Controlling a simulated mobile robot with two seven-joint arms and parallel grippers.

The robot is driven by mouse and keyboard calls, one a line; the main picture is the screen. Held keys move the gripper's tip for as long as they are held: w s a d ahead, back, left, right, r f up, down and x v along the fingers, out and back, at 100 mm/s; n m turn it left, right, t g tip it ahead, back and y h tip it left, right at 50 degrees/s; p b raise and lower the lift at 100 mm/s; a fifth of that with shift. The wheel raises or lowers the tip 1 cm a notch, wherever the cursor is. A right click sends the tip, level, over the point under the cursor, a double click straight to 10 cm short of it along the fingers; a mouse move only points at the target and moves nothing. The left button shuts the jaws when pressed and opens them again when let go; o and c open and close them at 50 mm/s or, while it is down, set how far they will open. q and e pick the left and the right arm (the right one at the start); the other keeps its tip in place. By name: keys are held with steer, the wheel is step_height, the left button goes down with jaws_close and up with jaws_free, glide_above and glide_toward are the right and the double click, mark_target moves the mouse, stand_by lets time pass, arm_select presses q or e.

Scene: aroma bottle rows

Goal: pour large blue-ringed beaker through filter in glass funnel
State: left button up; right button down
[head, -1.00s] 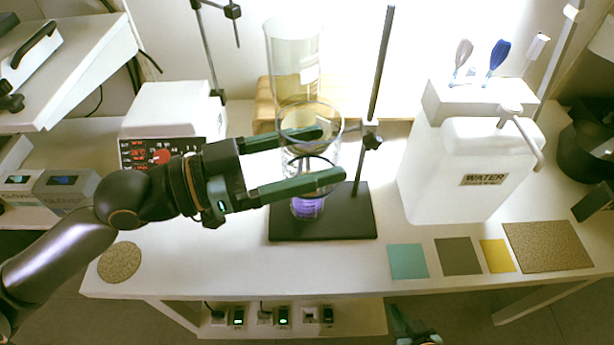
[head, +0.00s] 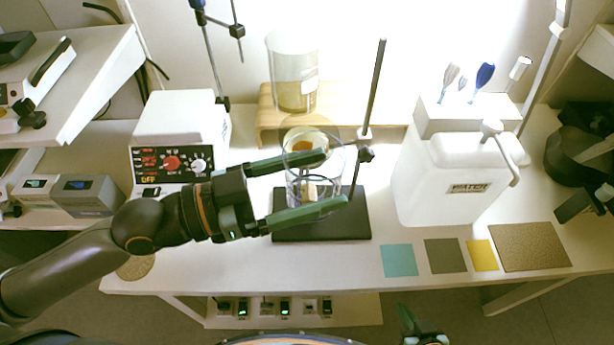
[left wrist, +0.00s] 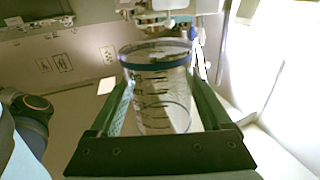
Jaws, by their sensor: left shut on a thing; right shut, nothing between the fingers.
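My left gripper (head: 334,180) is shut on a clear beaker with a blue ring at its rim (left wrist: 158,66). Dark graduation marks show on its wall in the left wrist view. In the head view this glass overlaps other clear glass over the stand's black base (head: 350,222), so funnel, filter and any vessel below are hard to separate. A small orange-brown patch (head: 302,146) shows within the glass. I cannot tell how far the held beaker is tilted. My right gripper (head: 408,322) is shut and empty at the bottom edge, in front of the table.
A tall beaker with yellowish contents (head: 294,92) stands behind on a wooden riser (head: 268,122). The stand's rod (head: 376,85) rises beside the held glass. A white WATER container (head: 440,185) stands right, a white instrument (head: 180,125) left. Flat coloured squares (head: 399,260) lie at front right.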

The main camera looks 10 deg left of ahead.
mark_target(308, 191)
arm_select(q)
steer(key=shift+s+d+r+p, duration=0.2)
steer(key=shift+s+r+p, duration=0.4)
steer(key=shift+p, duration=0.45)
steer(key=shift+s+d+r+p, duration=0.15)
steer(key=shift+s+r+p, duration=0.25)
steer(key=shift+r+p, duration=0.45)
steer(key=shift+s+d+p, duration=0.15)
steer(key=shift+s+p, duration=0.25)
steer(key=shift+p, duration=0.25)
